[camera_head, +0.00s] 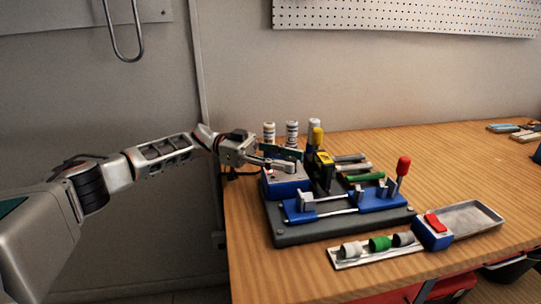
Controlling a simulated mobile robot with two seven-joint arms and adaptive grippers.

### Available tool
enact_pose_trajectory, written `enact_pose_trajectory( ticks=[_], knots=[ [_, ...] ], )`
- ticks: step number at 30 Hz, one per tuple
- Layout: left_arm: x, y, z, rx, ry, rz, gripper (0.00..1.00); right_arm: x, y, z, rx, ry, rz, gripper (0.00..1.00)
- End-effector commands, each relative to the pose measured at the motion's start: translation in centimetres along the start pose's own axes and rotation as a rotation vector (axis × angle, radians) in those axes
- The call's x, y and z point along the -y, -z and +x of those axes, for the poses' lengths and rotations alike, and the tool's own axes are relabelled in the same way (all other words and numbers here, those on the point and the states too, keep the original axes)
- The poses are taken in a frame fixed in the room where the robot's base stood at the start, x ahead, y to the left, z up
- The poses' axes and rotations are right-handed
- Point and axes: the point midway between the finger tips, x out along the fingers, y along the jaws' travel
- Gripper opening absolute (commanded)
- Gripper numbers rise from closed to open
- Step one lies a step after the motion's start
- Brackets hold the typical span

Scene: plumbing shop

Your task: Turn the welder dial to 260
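The welder stands on a dark base plate (300,236) at the left end of the wooden table. A blue box with a light top (287,184) sits at the plate's back left corner, and blue clamp parts on rails (328,206) lie in front of it. My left gripper (284,161) reaches in from the left, low over the top of the box. It covers much of that top, so I cannot make out the dial or its setting. The fingers are small and overlap the box, so their opening is unclear. My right gripper is not in view.
A red-knobbed lever (402,171) and a yellow-and-black upright part (324,168) rise from the welder. Striped cylinders (291,133) stand behind. A tray with grey and green fittings (347,252) and a small blue box (433,235) lie in front. The table's right side is mostly clear.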

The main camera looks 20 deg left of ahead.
Motion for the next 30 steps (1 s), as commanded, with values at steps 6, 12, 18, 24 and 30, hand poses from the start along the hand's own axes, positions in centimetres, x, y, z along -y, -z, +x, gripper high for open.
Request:
enact_pose_trajectory(
  ticks=[6, 12, 18, 24, 30],
  knots=[
    [0.1, 0.0, -4.2, 0.001, 0.005, -0.001, 0.37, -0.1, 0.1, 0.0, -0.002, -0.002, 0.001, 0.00],
    [0.1, 0.0, -8.3, 0.001, 0.005, -0.001, 0.37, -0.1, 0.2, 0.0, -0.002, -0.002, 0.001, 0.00],
    [0.1, 0.0, -10.2, 0.001, -0.001, 0.000, 0.37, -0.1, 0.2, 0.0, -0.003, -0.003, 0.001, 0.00],
    [0.0, 0.0, -11.0, 0.000, -0.001, 0.000, 0.37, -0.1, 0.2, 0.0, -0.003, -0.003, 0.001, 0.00],
    [0.0, 0.0, -11.0, 0.000, -0.001, -0.001, 0.37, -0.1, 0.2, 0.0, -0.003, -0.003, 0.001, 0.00]
  ],
)
